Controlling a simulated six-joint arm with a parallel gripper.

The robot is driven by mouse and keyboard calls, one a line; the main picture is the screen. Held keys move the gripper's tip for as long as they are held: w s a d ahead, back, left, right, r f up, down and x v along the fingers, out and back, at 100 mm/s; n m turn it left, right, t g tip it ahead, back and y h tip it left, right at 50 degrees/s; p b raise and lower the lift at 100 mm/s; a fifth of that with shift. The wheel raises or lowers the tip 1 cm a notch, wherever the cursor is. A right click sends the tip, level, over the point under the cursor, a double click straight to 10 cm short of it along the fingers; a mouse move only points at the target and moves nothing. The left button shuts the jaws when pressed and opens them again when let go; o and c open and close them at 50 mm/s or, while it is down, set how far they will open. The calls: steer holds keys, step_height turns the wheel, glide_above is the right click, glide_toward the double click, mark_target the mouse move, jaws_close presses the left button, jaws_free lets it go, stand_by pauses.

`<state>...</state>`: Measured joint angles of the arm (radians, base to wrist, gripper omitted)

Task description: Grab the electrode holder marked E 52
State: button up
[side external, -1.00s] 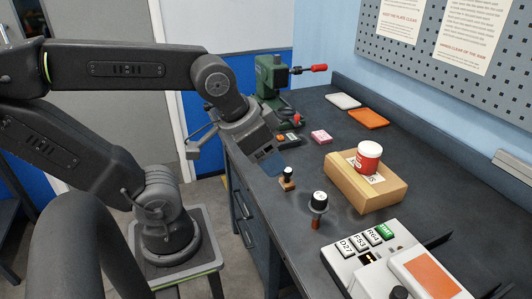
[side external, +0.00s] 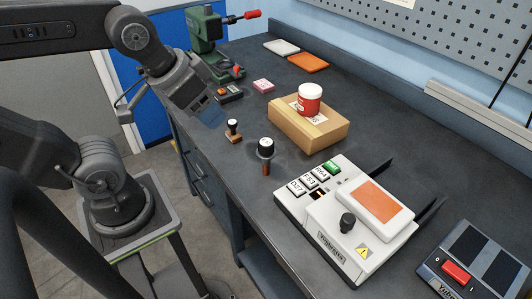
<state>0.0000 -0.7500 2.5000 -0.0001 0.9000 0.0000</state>
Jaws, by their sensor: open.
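No E 52 marking is readable on any holder from here. A dark round-topped holder with a pale cap and a brown lower end (side external: 266,152) stands upright on the bench, near the middle of the side view. A smaller dark-knobbed piece on a brown block (side external: 234,131) stands to its left. My gripper (side external: 211,117) hangs above the bench's left edge, up and left of both pieces. It is open and appears empty, though its fingertips are small and hard to make out. It looks apart from both pieces.
A cardboard box (side external: 298,126) carries a red-and-white jar (side external: 309,100). A green press (side external: 208,38) stands at the back.

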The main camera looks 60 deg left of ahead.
stand_by(0.4)
steer(key=shift+o, duration=0.8)
steer(key=n+g+y, duration=0.3)
steer(key=n+y, duration=0.1)
steer(key=n, duration=0.6)
glide_toward(266, 145)
steer(key=shift+n, duration=0.3)
steer(key=x, duration=1.2)
steer(key=shift+w+f, duration=0.1)
steer(key=shift+f, duration=0.3)
steer(key=shift+h, duration=0.3)
steer(key=c, duration=0.9)
